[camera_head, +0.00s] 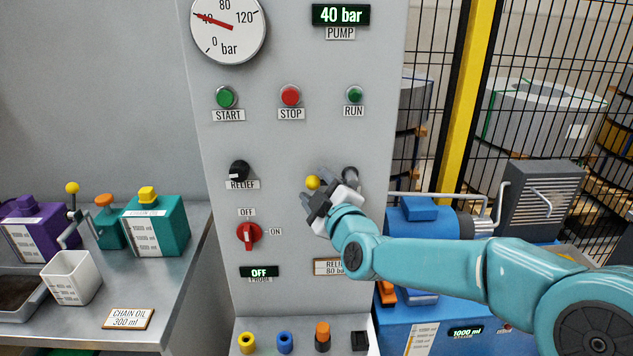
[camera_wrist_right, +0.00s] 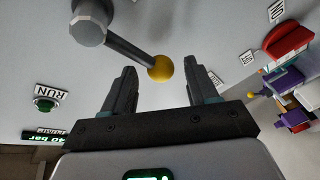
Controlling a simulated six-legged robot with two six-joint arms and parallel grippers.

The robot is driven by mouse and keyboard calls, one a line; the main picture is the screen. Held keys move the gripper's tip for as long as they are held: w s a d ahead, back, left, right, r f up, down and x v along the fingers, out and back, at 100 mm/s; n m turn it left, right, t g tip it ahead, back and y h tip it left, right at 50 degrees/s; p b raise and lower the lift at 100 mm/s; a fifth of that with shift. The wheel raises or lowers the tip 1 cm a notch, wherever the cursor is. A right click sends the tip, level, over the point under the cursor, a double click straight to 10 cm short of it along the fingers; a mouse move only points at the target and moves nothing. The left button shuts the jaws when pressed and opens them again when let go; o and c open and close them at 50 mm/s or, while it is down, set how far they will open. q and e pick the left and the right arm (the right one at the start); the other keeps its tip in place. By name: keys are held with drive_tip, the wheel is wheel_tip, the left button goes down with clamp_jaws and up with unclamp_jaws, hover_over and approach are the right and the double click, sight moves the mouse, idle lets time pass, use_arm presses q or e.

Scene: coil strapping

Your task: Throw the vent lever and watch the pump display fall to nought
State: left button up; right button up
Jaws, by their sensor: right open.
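The vent lever has a yellow ball knob (camera_head: 313,183), a dark rod and a grey hub (camera_head: 350,175) on the cabinet front. In the right wrist view the knob (camera_wrist_right: 160,68) lies between the fingertips, with the rod running up left to the hub (camera_wrist_right: 88,24). My right gripper (camera_head: 312,196) is open around the knob; I cannot tell if a finger touches it. It also shows in the right wrist view (camera_wrist_right: 160,78). The pump display (camera_head: 341,15) reads 40 bar, and the dial gauge (camera_head: 228,25) needle points near 40. My left gripper is not in view.
The cabinet also carries START (camera_head: 226,97), STOP (camera_head: 290,96) and RUN (camera_head: 354,95) fittings, a black relief knob (camera_head: 239,171) and a red switch (camera_head: 249,233) near OFF. A bench (camera_head: 185,255) with oil containers stands left. A blue pump unit (camera_head: 450,290) and mesh fence stand right.

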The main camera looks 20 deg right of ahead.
drive_tip(key=shift+w, duration=0.45)
drive_tip(key=shift+a, duration=0.1)
clamp_jaws()
